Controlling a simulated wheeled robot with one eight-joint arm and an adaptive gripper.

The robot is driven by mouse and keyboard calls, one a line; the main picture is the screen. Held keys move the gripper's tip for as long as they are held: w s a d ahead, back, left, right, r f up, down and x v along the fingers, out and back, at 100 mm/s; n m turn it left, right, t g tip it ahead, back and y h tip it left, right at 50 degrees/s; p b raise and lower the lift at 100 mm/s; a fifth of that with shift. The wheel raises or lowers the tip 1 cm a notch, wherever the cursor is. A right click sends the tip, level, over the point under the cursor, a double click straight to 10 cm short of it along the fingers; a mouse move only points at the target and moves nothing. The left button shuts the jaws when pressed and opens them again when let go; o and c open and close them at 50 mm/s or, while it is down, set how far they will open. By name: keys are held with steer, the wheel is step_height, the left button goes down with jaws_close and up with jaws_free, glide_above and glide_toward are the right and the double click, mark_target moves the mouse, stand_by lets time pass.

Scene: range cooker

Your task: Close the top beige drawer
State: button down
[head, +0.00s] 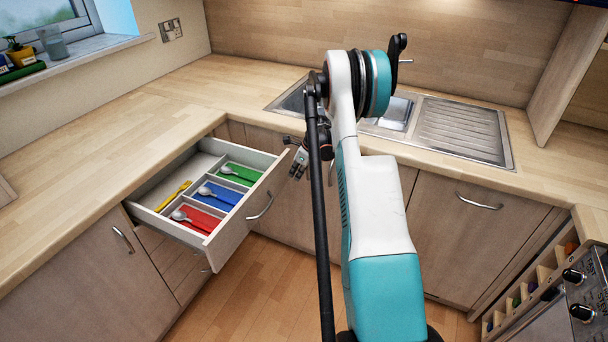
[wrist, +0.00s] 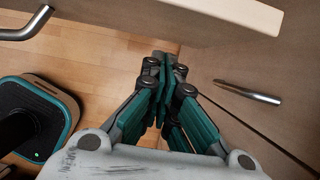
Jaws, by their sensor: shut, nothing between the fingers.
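The top beige drawer (head: 232,232) is pulled out from under the left worktop in the head view. Its front has a curved metal handle (head: 261,207). Inside is a divided tray with green, blue and red sections holding cutlery. My gripper (head: 298,162) is just beyond the right far corner of the drawer front, near the corner cupboards. In the wrist view its fingers (wrist: 165,62) are together and empty. A panel (wrist: 150,32) crosses the top of that view, with a metal handle at its left; it appears to be the drawer front. Contact cannot be told.
The sink with its drainer (head: 465,130) is set in the back worktop. A cupboard door with a handle (wrist: 248,92) lies right of the fingers in the wrist view. The cooker (head: 590,290) is at the right. Wooden floor (head: 270,290) is open before the drawer.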

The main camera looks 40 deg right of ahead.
steer(key=shift+w+a, duration=0.25)
steer(key=shift+w, duration=0.5)
steer(key=shift+w, duration=0.1)
